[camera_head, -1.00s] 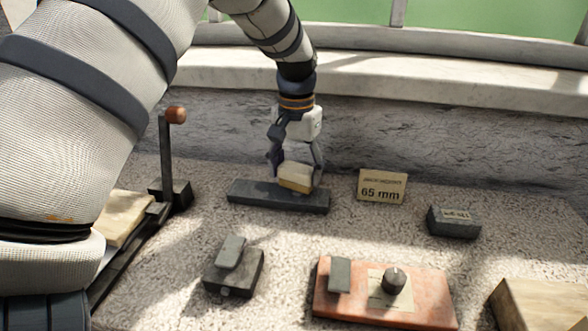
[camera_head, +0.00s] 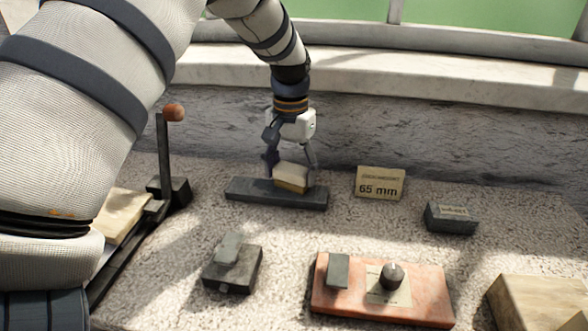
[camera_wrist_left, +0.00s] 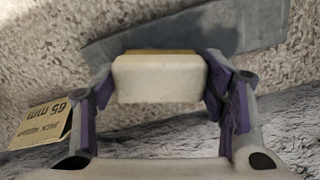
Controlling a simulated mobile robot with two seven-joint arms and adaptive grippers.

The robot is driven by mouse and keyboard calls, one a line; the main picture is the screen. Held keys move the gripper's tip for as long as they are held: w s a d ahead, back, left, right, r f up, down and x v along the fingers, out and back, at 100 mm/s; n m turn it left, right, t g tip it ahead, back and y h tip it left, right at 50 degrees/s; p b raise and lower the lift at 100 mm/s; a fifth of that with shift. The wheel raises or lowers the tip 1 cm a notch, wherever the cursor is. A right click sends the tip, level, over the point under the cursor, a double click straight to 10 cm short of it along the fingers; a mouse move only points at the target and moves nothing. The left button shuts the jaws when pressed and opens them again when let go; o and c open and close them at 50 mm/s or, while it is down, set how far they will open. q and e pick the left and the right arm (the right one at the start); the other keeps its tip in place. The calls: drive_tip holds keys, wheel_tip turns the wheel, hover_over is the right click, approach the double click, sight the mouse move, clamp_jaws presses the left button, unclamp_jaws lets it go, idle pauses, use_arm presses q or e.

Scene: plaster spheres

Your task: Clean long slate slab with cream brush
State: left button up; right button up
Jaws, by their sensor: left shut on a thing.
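The long slate slab (camera_head: 248,191) is a dark grey bar lying flat on the speckled surface near the back wall. It also shows in the left wrist view (camera_wrist_left: 260,25). The cream brush (camera_head: 292,176) is a cream block with a yellowish lower part. My left gripper (camera_head: 291,168) is shut on the brush, its fingers on either side of it. The brush is at the right half of the slab; I cannot tell for certain whether it touches the top. In the left wrist view, the brush (camera_wrist_left: 160,80) sits between purple finger pads. My right gripper does not show.
A "65 mm" sign (camera_head: 380,184) stands right of the slab. A dark labelled block (camera_head: 451,217) is farther right. In front are a small dark block device (camera_head: 232,268), a reddish plate with a knob (camera_head: 430,290) and a wooden block (camera_head: 540,302). A lever (camera_head: 164,150) stands left.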

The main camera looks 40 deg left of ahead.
use_arm(q)
drive_tip(key=shift+s+a, duration=0.1)
drive_tip(key=shift+a, duration=0.65)
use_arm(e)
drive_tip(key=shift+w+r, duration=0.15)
use_arm(q)
drive_tip(key=shift+d, duration=0.1)
drive_tip(key=shift+w+d, duration=0.2)
drive_tip(key=shift+d, duration=0.85)
drive_tip(key=shift+w+d, duration=0.2)
drive_tip(key=shift+d, duration=0.85)
drive_tip(key=shift+s+a+p, duration=0.15)
drive_tip(key=shift+s+a, duration=0.05)
drive_tip(key=shift+a, duration=0.9)
drive_tip(key=shift+s+a+p, duration=0.15)
drive_tip(key=shift+s+a, duration=0.05)
drive_tip(key=shift+a, duration=0.9)
drive_tip(key=shift+w+d, duration=0.2)
drive_tip(key=shift+d, duration=0.9)
drive_tip(key=shift+w+d, duration=0.2)
drive_tip(key=shift+d, duration=0.9)
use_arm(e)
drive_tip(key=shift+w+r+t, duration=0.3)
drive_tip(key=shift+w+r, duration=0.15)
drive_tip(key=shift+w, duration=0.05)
